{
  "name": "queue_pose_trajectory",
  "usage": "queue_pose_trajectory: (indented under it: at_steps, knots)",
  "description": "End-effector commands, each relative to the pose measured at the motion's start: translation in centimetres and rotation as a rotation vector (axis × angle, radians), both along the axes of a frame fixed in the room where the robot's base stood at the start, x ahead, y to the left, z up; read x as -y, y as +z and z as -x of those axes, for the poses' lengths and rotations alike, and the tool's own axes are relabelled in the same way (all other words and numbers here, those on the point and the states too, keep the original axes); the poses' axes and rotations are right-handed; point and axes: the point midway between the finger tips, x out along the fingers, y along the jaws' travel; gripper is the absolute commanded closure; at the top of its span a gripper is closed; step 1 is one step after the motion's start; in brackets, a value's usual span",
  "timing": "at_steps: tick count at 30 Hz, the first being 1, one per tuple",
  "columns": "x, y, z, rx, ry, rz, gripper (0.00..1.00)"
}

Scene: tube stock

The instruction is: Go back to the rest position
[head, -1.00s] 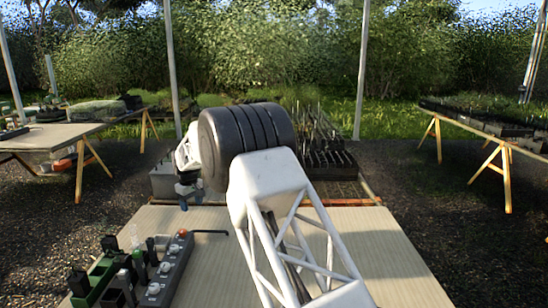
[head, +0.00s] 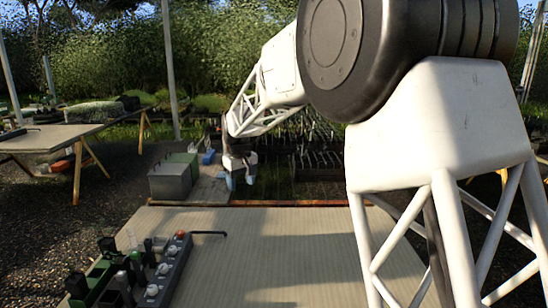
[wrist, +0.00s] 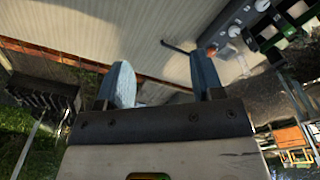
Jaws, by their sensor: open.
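My gripper (head: 240,178) hangs past the far edge of the pale tabletop (head: 290,255), left of the picture's middle in the head view, with its fingers downward. In the wrist view the two blue-grey fingers of my gripper (wrist: 163,80) stand wide apart with nothing between them. My white lattice arm reaches from the right foreground up and over to it. The arm hides the right part of the tabletop and some of the ground behind.
A grey strip with knobs (head: 165,272) and a green-and-black holder (head: 98,282) stand at the table's front left. Grey bins (head: 170,183) and a blue item (head: 208,157) lie beyond the far edge, left of my gripper. The middle tabletop is clear.

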Motion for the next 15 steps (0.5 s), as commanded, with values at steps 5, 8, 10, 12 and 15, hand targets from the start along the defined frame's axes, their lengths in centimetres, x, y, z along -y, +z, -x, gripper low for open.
queue_pose_trajectory:
  at_steps: [5,8,10,12,15]
  knots:
    - [3.8,2.1,3.5,0.012,-0.052,-0.006,0.39]
    - [5.8,3.0,5.4,0.018,-0.082,-0.009,0.39]
    - [7.1,3.6,6.9,0.024,-0.101,-0.011,0.39]
    - [8.4,4.1,8.3,0.028,-0.122,-0.014,0.39]
    - [10.2,4.8,10.4,0.033,-0.151,-0.017,0.39]
